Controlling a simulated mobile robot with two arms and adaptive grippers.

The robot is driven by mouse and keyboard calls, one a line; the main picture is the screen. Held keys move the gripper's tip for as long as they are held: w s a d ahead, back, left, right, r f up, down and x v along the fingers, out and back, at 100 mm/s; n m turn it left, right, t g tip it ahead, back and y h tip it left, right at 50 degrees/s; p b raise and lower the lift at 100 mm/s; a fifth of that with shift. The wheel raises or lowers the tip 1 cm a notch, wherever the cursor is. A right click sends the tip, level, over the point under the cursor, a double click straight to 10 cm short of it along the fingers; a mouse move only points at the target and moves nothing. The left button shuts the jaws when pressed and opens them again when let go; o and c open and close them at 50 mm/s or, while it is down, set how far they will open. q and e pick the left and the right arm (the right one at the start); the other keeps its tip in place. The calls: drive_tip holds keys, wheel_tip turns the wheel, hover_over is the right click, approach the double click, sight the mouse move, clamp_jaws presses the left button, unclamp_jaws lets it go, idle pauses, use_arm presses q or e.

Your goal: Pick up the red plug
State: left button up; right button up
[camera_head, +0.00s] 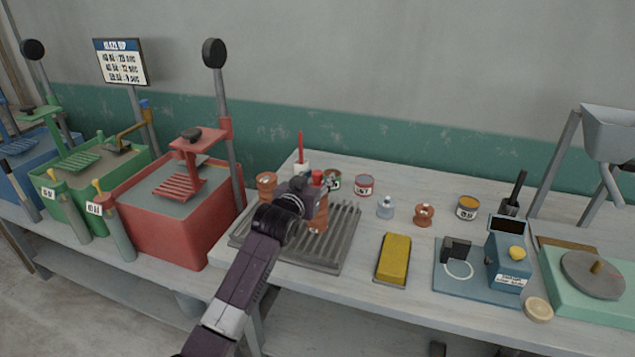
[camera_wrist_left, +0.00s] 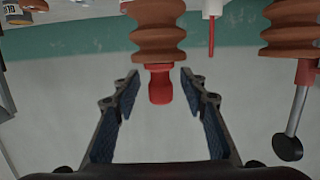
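The red plug (camera_head: 318,176) sits upright on top of a ribbed terracotta piece (camera_head: 317,218) on the grey slatted rack. The left wrist view is upside down; there the plug (camera_wrist_left: 160,84) points down from the ribbed piece (camera_wrist_left: 158,32). My left gripper (camera_head: 304,188) is at the plug, partly covering the ribbed piece in the head view. In the left wrist view its two fingers (camera_wrist_left: 159,76) are spread, one on each side of the plug, with a visible gap on both sides. My right gripper is not in view.
Another ribbed terracotta piece (camera_head: 266,185) and a white holder with a red stick (camera_head: 301,150) stand close by. The slatted rack (camera_head: 340,240) lies underneath. Cans, a small bottle (camera_head: 385,207) and a yellow sponge (camera_head: 394,258) are to the right. A red tank (camera_head: 170,220) is left.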

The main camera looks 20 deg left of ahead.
use_arm(q)
drive_tip(key=shift+c, duration=0.3)
drive_tip(key=c, duration=1)
clamp_jaws()
drive_tip(key=shift+r, duration=0.1)
